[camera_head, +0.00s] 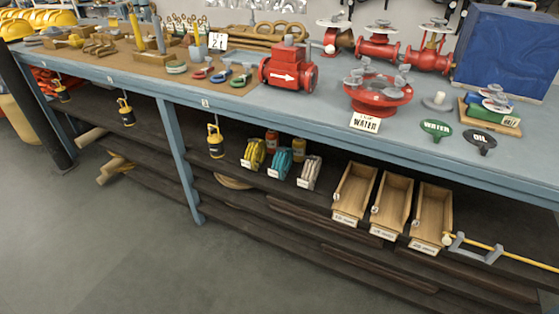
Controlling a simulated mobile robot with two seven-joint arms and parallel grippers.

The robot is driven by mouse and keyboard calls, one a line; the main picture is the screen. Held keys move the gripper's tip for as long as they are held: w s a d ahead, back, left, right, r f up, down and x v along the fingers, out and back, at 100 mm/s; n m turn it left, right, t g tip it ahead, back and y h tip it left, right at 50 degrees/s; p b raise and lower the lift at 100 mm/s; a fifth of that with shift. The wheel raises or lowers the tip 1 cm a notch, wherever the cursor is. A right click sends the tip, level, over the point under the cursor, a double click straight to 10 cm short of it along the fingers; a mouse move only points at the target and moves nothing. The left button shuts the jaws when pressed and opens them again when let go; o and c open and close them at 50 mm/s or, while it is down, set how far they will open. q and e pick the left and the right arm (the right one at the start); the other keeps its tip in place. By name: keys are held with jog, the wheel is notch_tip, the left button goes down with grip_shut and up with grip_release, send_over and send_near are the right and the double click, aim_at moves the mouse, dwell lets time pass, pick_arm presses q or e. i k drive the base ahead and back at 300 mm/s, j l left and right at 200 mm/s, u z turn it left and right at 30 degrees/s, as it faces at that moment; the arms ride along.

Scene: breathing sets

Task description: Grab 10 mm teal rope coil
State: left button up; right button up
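The teal rope coil (281,162) stands on the shelf under the workbench, near the middle of the head view. It sits between a yellow coil (255,153) on its left and a pale grey or white coil (309,172) on its right. Each has a small white label at its front, too small to read here. An orange-red canister (272,141) stands behind the coils and a yellow one (299,146) behind and to the right of the teal coil. Neither of my grippers shows in the head view.
The blue benchtop (225,92) overhangs the shelf and carries valves and a red flanged fitting (378,97). A blue bench leg (183,160) stands left of the coils. Wooden bins (392,200) stand to the right. The grey floor (130,240) in front is clear.

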aim_at(282, 162)
jog(key=i+j, duration=0.2)
jog(key=i+j+z, duration=0.15)
jog(key=j, duration=0.3)
jog(key=i+j, duration=0.3)
jog(key=i+j+z, duration=0.1)
jog(key=j, duration=0.25)
jog(key=i+j+z, duration=0.1)
jog(key=i+j, duration=0.15)
jog(key=j, duration=0.15)
jog(key=i+j, duration=0.2)
jog(key=j, duration=0.15)
jog(key=i+j+z, duration=0.1)
jog(key=j, duration=0.25)
jog(key=i+j, duration=0.25)
jog(key=j, duration=0.15)
jog(key=z, duration=0.05)
